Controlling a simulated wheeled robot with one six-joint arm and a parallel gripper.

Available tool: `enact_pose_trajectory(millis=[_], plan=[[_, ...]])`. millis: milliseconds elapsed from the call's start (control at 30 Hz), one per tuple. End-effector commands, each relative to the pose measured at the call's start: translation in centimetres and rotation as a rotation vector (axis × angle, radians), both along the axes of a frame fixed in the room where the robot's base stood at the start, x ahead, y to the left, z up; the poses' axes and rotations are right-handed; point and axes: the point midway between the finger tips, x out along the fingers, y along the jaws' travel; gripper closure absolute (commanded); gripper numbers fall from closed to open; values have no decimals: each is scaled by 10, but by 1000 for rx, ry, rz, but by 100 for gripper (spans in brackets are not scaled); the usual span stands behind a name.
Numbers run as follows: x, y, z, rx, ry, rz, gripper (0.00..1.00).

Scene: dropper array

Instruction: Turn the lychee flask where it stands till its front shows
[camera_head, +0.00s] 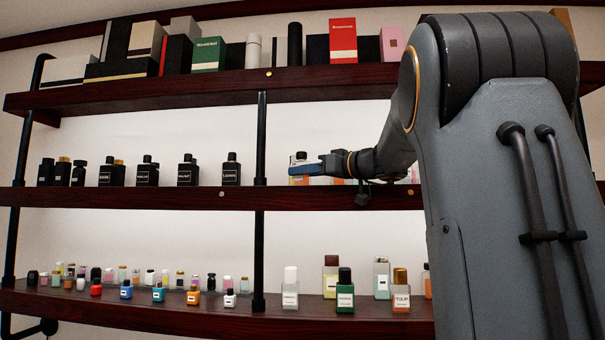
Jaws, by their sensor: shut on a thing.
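My gripper (307,169) reaches in from the right to the middle shelf (150,197), just right of the black post. It is shut on a small flask (299,181) with a pale and orange body that stands at the shelf's front. The blue fingers cover much of this flask. Its label cannot be read, so I cannot confirm from the picture that it is the lychee flask or which way its front faces.
Other orange and pale flasks stand right of it, partly behind my arm. Black flasks (231,170) fill the middle shelf left of the post (261,140). Small colourful bottles (193,296) and larger flasks (345,293) stand on the lower shelf. Boxes (343,41) line the top shelf.

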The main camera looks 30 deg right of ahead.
Motion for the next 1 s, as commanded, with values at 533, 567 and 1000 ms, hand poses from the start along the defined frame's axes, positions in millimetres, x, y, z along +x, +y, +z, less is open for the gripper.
enact_pose_trajectory(millis=[533, 567, 1000], plan=[[-4, -2, 0, -1, -1, -1, 53], [-7, -4, -1, -1, -1, -2, 53], [-64, -29, -2, -1, 0, -2, 53]])
